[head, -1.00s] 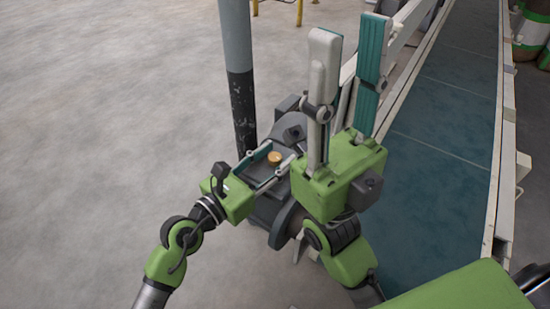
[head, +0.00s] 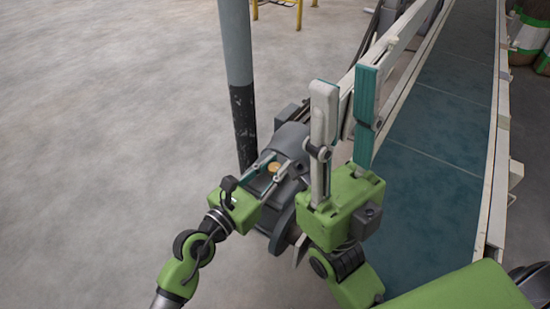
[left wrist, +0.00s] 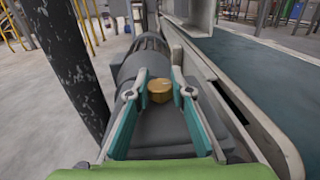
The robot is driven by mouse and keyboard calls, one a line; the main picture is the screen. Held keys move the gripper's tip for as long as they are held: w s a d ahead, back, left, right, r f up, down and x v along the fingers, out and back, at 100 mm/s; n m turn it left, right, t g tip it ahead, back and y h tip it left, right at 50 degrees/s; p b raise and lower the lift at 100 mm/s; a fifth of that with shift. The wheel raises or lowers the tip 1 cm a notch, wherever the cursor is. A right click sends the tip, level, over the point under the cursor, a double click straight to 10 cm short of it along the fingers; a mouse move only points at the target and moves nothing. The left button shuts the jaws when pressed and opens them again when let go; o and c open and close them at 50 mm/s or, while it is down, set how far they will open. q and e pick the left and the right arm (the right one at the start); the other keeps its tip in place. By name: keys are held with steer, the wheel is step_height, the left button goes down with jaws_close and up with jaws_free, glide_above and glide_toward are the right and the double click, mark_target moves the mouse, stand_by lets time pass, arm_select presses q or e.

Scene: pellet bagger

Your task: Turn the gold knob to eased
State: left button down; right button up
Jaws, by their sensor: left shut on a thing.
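The gold knob (head: 274,168) is a small round cap on a dark grey box on the side of a grey motor. It also shows in the left wrist view (left wrist: 160,91), between the fingertips. My left gripper (head: 277,162) reaches in from the left and is shut on the knob, one finger on each side. The teal-padded fingers also show in the left wrist view (left wrist: 160,84). I cannot read any marking around the knob. My right gripper (head: 345,84) points upward to the right of the motor, its fingers spread wide with nothing between them.
The ribbed grey motor (head: 290,138) sits beside a conveyor with a dark teal belt (head: 440,120) and pale side rails. A grey post (head: 238,80) with a scuffed black lower part stands close behind my left gripper. Open concrete floor (head: 110,110) lies to the left.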

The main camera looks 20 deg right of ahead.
arm_select(q)
steer(key=shift+r+n+t+y+p, duration=0.2)
steer(key=shift+n+t+y+p, duration=0.1)
steer(key=shift+p, duration=0.4)
steer(key=shift+f, duration=0.2)
steer(key=c, duration=1.8)
jaws_free()
steer(key=v, duration=1.2)
steer(key=shift+s, duration=0.1)
